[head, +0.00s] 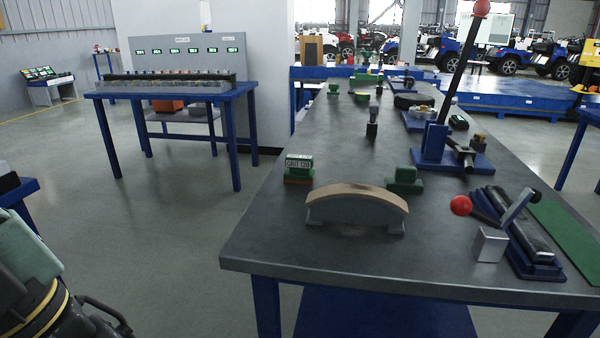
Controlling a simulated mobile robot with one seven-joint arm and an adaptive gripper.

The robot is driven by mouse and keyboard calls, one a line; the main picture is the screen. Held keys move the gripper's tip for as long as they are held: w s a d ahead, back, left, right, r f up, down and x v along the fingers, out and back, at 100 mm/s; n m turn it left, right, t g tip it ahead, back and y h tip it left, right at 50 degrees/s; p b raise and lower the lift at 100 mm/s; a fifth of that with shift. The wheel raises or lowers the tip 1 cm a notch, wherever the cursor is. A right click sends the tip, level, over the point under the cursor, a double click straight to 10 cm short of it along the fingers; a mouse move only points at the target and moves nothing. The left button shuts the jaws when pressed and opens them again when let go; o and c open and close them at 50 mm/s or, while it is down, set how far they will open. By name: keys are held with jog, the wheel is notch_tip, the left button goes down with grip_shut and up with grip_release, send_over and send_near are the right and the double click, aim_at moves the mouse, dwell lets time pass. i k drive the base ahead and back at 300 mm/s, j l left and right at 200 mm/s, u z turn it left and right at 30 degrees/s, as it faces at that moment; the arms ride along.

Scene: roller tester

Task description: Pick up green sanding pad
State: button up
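A green sanding pad (299,162) with a white label reading something like "GRIT 120" and a reddish-brown underside lies near the left edge of the grey workbench (262,240). Another green pad-like block (404,179), with no readable label, lies to its right, behind a curved sanding block. A dark shape with yellow bands and a black curved piece (100,318) is cut off at the lower left; it looks like part of my arm and gripper. It is well apart from both green blocks. Its fingertips cannot be made out.
The curved tan-topped block (356,208) stands near the bench front. A red-knobbed clamp (490,240) and a green mat (568,235) lie at right. A tall blue-based lever (436,145) stands farther back. A blue table (180,92) stands at left, with open floor between.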

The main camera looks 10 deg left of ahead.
aim_at(299, 170)
jog(key=j+z, duration=0.1)
jog(key=j, duration=0.35)
jog(key=k+j+z, duration=0.15)
jog(key=j, duration=0.25)
jog(key=j+z, duration=0.1)
jog(key=j, duration=0.35)
jog(key=k+j+z, duration=0.15)
jog(key=j, duration=0.25)
jog(key=k+j+z, duration=0.1)
jog(key=j, duration=0.35)
jog(key=k+j+z, duration=0.15)
jog(key=j, duration=0.25)
jog(key=i, duration=1.55)
